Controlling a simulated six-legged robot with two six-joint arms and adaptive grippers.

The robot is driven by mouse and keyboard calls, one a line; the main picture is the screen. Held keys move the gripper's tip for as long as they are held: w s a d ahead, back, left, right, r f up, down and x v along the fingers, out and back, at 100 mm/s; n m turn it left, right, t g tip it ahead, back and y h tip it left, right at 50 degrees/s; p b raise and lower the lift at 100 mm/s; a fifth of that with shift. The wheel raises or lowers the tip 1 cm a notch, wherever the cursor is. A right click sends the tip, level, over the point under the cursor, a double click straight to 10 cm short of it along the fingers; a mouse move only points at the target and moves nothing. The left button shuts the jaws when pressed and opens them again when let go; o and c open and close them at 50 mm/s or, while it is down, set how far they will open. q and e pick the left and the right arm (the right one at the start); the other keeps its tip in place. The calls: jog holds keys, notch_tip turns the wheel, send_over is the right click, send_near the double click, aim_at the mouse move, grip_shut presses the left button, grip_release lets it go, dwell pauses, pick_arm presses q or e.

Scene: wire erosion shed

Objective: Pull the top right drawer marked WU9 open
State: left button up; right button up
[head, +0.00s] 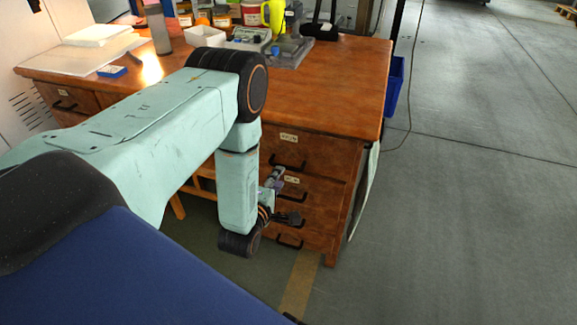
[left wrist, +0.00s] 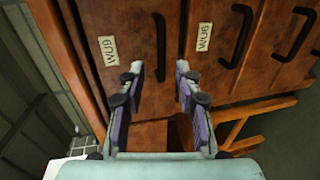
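The top right drawer (head: 310,153) of the wooden desk has a pale label and a black handle (head: 288,165). In the left wrist view its label (left wrist: 107,45) reads WU9, and its dark handle (left wrist: 160,48) stands upright in the picture. The drawer looks closed. My left gripper (head: 283,197) is in front of the right drawer stack. In the left wrist view its two fingers (left wrist: 160,82) are apart and empty, with the WU9 handle ahead, roughly in line with the gap. I cannot tell any contact. My right gripper is not in view.
The drawer below has a similar label (left wrist: 204,37) and handle (left wrist: 238,35); more handles lie under it. The desk top (head: 340,75) carries bottles, trays and a yellow item. A blue bin (head: 394,86) hangs at its right side. The floor to the right is clear.

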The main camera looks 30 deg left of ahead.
aim_at(286, 168)
pick_arm(q)
jog(key=b+x, duration=0.2)
jog(key=x, duration=0.5)
jog(key=shift+d, duration=0.1)
jog(key=shift+w+f, duration=0.2)
jog(key=shift+w, duration=0.05)
jog(key=shift+r, duration=0.1)
jog(key=shift+c, duration=1.4)
grip_shut()
